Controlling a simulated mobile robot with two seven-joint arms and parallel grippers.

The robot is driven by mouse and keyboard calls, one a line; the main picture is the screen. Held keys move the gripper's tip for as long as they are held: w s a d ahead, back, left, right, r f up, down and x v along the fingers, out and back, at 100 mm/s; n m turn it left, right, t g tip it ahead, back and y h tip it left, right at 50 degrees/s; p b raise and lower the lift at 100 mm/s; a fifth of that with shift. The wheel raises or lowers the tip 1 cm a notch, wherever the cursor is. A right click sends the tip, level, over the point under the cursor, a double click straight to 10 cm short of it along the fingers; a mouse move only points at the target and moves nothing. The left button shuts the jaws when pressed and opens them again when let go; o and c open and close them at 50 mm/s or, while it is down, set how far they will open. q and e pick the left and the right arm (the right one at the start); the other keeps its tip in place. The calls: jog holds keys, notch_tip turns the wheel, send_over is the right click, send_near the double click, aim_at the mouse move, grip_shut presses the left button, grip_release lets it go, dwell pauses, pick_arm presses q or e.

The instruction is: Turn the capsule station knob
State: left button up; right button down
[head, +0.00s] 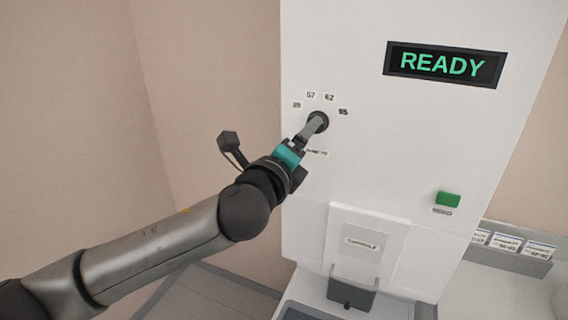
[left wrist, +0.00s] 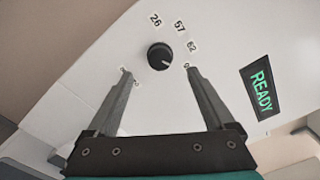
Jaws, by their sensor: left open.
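The capsule station (head: 370,160) is a tall white cabinet with a small round black knob (head: 321,118) on its front. Number labels arc around the knob, among them 57, 62 and 95. In the left wrist view the knob (left wrist: 159,56) shows whole, with a pale pointer mark aimed to the lower right, towards the label partly hidden by a finger. My left gripper (left wrist: 158,71) is open, its fingertips on either side of and just short of the knob; contact cannot be told. In the head view the gripper (head: 310,130) partly covers the knob. My right gripper is not in view.
A dark display (head: 444,65) reads READY in green. A green button (head: 448,199) sits lower right. Below is a white panel (head: 365,243) with a dark chute (head: 352,292). A grey labelled rack (head: 515,256) stands on the right counter. Plain wall lies left.

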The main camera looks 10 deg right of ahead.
pick_arm(q)
jog(key=b+v, duration=0.1)
jog(key=v, duration=0.7)
jog(key=shift+a+f+b, duration=0.1)
jog(key=shift+b, duration=0.2)
